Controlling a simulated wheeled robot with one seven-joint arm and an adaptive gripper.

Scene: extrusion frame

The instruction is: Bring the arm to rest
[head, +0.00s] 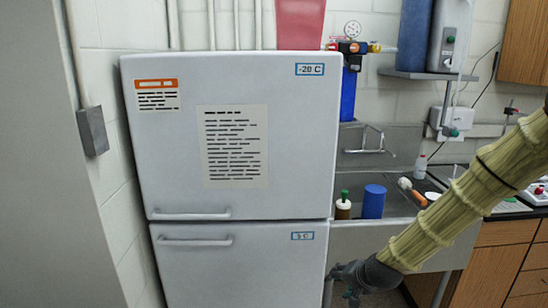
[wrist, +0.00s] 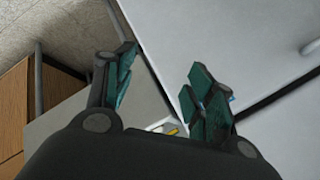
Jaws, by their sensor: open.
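My gripper (head: 345,281) is low in the head view, in front of the right edge of the fridge's lower door, at the end of my arm in its yellowish ribbed sleeve. Its fingers are small and dark there. In the wrist view my gripper (wrist: 163,95) shows two green-padded fingers spread apart, with nothing between them. The white fridge (head: 285,125) stands behind it with both doors closed. I cannot tell the exact gap between the fingers and the fridge.
A steel sink (head: 400,205) stands right of the fridge, with a blue cylinder (head: 373,201) and a green-capped bottle (head: 343,208). Wooden cabinets (head: 505,262) are at the right. A grey wall box (head: 92,131) is left of the fridge.

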